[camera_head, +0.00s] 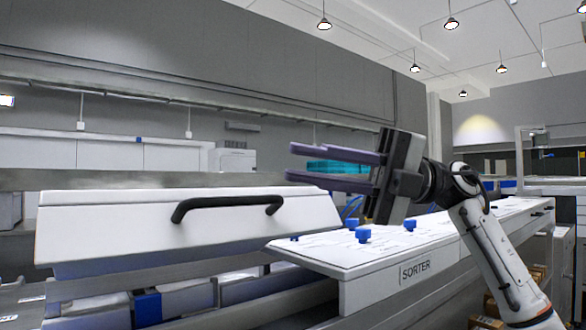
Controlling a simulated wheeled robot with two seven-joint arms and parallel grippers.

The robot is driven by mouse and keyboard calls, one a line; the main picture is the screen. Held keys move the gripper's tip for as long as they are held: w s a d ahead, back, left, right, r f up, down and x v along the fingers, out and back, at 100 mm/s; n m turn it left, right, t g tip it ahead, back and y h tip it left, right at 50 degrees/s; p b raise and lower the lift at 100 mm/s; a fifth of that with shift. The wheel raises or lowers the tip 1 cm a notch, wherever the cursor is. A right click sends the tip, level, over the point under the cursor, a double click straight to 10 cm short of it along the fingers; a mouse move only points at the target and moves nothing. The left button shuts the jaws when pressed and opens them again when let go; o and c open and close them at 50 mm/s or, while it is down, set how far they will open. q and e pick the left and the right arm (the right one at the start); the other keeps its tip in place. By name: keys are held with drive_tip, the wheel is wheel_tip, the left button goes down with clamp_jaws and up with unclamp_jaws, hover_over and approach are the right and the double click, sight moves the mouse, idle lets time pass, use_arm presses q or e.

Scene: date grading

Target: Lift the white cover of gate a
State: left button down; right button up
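A long white cover (120,226) with a black bar handle (228,203) fills the left middle of the head view. Its front face slopes, and its lower edge shows above the bins below. No gate letter is readable on it, so I cannot tell whether it is gate a. My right gripper (291,162) is open and empty, its two purple fingers pointing left. In the picture it is above and right of the handle, apart from it. My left gripper is not in view.
A white panel marked SORTER (415,270) with several blue knobs (363,235) lies right of the cover, below my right gripper. Grey bins (190,298) with a blue block (147,308) sit under the cover. A metal rail (150,180) runs behind it.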

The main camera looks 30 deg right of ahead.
drive_tip(key=shift+v, duration=1.25)
